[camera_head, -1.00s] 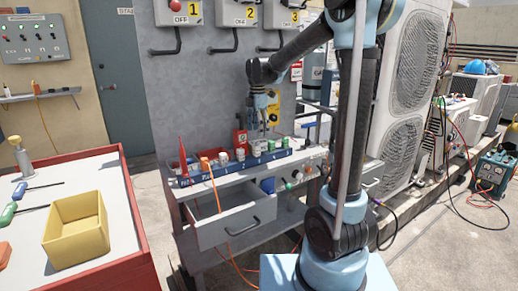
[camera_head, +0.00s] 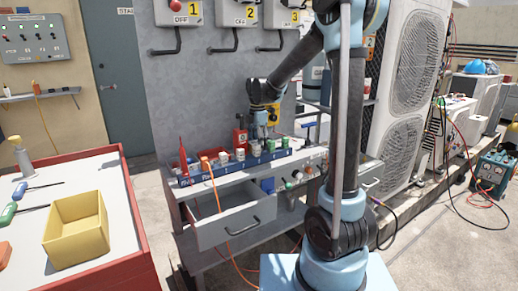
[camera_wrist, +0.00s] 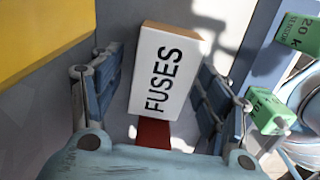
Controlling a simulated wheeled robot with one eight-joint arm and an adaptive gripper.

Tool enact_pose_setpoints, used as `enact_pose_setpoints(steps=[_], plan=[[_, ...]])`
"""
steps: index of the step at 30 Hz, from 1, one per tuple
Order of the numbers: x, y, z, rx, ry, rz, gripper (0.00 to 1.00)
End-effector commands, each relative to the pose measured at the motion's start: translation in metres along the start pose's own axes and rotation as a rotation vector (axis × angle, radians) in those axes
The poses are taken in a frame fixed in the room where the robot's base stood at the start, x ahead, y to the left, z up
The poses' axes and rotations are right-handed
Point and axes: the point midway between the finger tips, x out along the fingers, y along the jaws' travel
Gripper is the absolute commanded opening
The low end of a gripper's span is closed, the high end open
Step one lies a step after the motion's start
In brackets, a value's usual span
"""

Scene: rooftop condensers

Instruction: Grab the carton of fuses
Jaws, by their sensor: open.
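The carton of fuses (camera_wrist: 163,75) shows in the wrist view, with a white face lettered FUSES and a tan end. It stands between the two spread fingers of my gripper (camera_wrist: 160,85), with visible gaps on both sides. In the head view my gripper (camera_head: 263,130) points down over the blue-edged rack (camera_head: 225,172) on the grey bench. The carton is hard to make out there, among the small items by the fingers.
Green blocks (camera_wrist: 268,110) lie right of the right finger. A red item (camera_head: 240,138) stands left of my gripper in the head view. The bench drawer (camera_head: 235,218) is open. A yellow bin (camera_head: 76,228) sits on the red-edged table at left.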

Motion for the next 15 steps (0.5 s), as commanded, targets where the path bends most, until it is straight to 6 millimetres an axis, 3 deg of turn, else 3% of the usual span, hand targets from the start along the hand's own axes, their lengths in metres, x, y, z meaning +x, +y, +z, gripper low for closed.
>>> enact_pose_setpoints(steps=[1,7,15], plan=[[-0.0001,0.0,0.0001,0.0,0.0,0.0,0.65],[-0.0001,-0.0001,0.0002,0.0,0.0,0.0,0.2],[-0.0002,-0.0002,0.0008,0.001,0.0,0.0,0.21]])
